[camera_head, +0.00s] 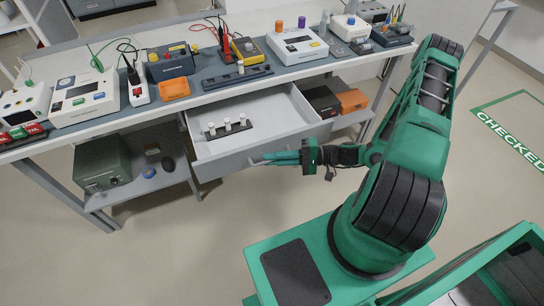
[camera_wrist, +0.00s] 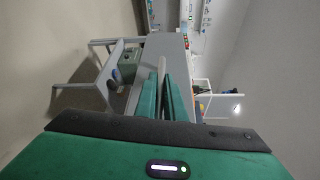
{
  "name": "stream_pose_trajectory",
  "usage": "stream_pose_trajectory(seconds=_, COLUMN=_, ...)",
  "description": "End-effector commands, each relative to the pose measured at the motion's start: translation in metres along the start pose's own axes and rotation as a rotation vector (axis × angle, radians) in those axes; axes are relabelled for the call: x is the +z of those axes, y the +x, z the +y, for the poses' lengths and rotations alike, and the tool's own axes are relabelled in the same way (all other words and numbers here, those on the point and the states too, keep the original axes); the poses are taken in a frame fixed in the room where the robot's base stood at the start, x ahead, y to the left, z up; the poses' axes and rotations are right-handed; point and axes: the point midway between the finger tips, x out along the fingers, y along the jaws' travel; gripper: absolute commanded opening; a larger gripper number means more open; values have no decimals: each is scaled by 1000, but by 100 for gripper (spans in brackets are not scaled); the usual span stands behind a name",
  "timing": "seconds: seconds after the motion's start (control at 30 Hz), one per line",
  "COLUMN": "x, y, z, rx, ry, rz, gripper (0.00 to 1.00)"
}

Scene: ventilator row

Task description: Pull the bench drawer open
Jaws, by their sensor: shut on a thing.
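The bench drawer (camera_head: 262,104) is pulled out from under the bench top in the head view, and its inside shows. A dark rack with several white-topped pieces (camera_head: 228,128) sits in it. My gripper (camera_head: 266,159) is at the drawer's front face, its green fingers pointing left along the front. It is shut on the drawer's handle (camera_head: 258,161), which the fingers mostly hide. In the wrist view the green fingers (camera_wrist: 162,98) lie close together around a pale bar (camera_wrist: 161,68).
The bench top holds several devices, an orange tray (camera_head: 174,88) and a blue-grey mat. A green-grey box (camera_head: 103,162) stands on the lower shelf at left. A dark box (camera_head: 322,101) and an orange box (camera_head: 352,100) sit right of the drawer. Floor before the drawer is clear.

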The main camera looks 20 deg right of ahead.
Motion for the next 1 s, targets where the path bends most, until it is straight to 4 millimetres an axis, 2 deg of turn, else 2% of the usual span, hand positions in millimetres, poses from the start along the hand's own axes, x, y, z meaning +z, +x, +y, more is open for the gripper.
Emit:
stream_pose_trajectory(seconds=0.13, x=-5, y=-4, z=0, rx=3, ry=-5, rz=14, gripper=0)
stream_pose_trajectory(seconds=0.2, x=-5, y=-4, z=1, rx=3, ry=-5, rz=14, gripper=21)
stream_pose_trajectory(seconds=0.23, x=-5, y=-4, z=1, rx=3, ry=-5, rz=13, gripper=28)
stream_pose_trajectory(seconds=0.53, x=-3, y=-2, z=0, rx=2, ry=-4, rz=8, gripper=28)
stream_pose_trajectory(seconds=0.67, x=-4, y=-10, z=0, rx=3, ry=-4, rz=10, gripper=28)
stream_pose_trajectory(seconds=0.77, x=-4, y=-24, z=0, rx=3, ry=-4, rz=11, gripper=28)
stream_pose_trajectory(seconds=1.0, x=-4, y=-70, z=1, rx=4, ry=-5, rz=13, gripper=28)
